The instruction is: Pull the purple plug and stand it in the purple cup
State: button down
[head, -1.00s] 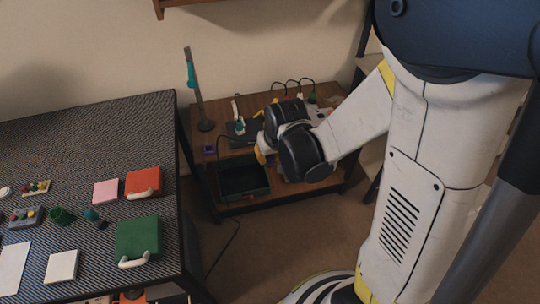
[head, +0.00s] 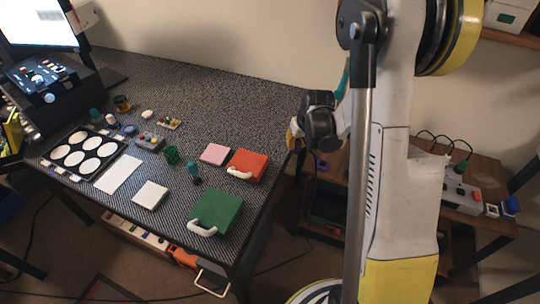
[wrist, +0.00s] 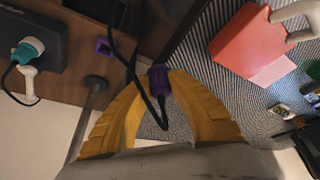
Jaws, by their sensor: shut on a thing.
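The purple plug (wrist: 160,82) is between the yellow fingers of my gripper (wrist: 157,76) in the wrist view, with its black cord trailing across the picture. My gripper (head: 293,139) is shut on it. In the head view it hangs near the right edge of the big table; the plug cannot be made out there. The small purple cup (wrist: 103,46) stands on the brown wooden side table, left of the plug in the wrist view and apart from it. The cup also shows in the head view (head: 322,164), below and right of my gripper.
The patterned table (head: 240,100) holds a red case (head: 249,164), a green case (head: 217,210) and a pink block (head: 215,154). A power strip (head: 461,196) is on the side table's right. A teal plug (wrist: 28,50) shows left in the wrist view.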

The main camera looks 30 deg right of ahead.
jog(key=d+f+b, duration=0.1)
jog(key=d+f, duration=0.2)
jog(key=d, duration=0.4)
jog(key=d+f+b, duration=0.2)
jog(key=d+f, duration=0.2)
jog(key=d, duration=0.3)
jog(key=shift+m, duration=0.4)
jog(key=shift+w+d+f+b, duration=0.15)
jog(key=shift+f+b, duration=0.6)
jog(key=shift+f, duration=0.65)
jog(key=shift+w+a+f+b, duration=0.15)
jog(key=shift+f+b, duration=0.55)
jog(key=shift+f, duration=0.65)
jog(key=shift+s, duration=0.1)
jog(key=shift+f, duration=1.55)
jog(key=c, duration=1.2)
grip_release()
jog(key=shift+c, duration=0.2)
